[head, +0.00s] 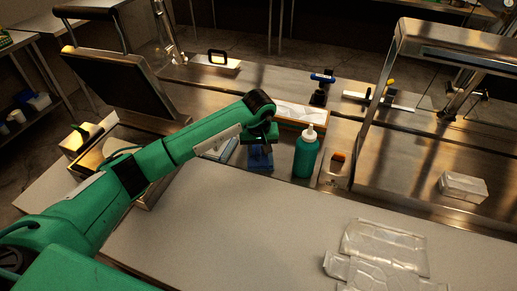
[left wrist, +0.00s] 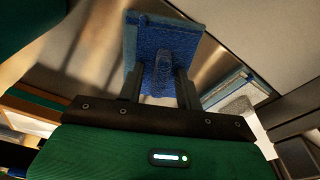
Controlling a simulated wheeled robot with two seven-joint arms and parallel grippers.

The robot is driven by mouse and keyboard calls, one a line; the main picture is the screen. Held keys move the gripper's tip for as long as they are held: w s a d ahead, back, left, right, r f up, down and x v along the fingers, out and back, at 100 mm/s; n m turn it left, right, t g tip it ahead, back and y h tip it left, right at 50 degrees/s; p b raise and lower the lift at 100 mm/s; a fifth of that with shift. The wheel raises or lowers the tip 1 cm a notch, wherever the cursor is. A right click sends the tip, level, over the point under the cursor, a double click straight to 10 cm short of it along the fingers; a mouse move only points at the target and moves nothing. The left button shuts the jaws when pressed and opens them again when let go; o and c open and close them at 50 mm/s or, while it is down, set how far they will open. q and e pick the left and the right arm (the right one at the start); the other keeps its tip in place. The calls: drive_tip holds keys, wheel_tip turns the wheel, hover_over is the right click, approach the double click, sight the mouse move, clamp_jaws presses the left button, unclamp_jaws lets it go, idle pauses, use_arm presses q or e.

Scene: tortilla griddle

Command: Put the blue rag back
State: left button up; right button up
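The blue rag (head: 260,161) lies in a recess of the steel counter, left of a green squeeze bottle (head: 306,153). My left gripper (head: 262,145) points down right above it, and its fingertips are hard to make out in the head view. In the left wrist view, the two dark fingers (left wrist: 160,88) stand apart, on either side of a raised fold of the rag (left wrist: 165,42). The fingers look open around this fold, with no clear pinch. The rag's lower part is hidden by the gripper. My right gripper is not in view.
A raised griddle lid (head: 120,80) stands at left. A steel shelf frame (head: 400,60) rises at right. Clear packets (head: 380,248) lie on the pale front counter (head: 220,240), whose middle is free.

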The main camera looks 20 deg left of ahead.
sight(259, 153)
use_arm(q)
drive_tip(key=shift+r, duration=0.5)
wheel_tip(259, 153, up, 11)
drive_tip(key=s+b, duration=0.1)
drive_tip(key=b, duration=0.2)
drive_tip(key=shift+s+d, duration=0.3)
drive_tip(key=shift+s, duration=0.05)
drive_tip(key=shift+r, duration=0.1)
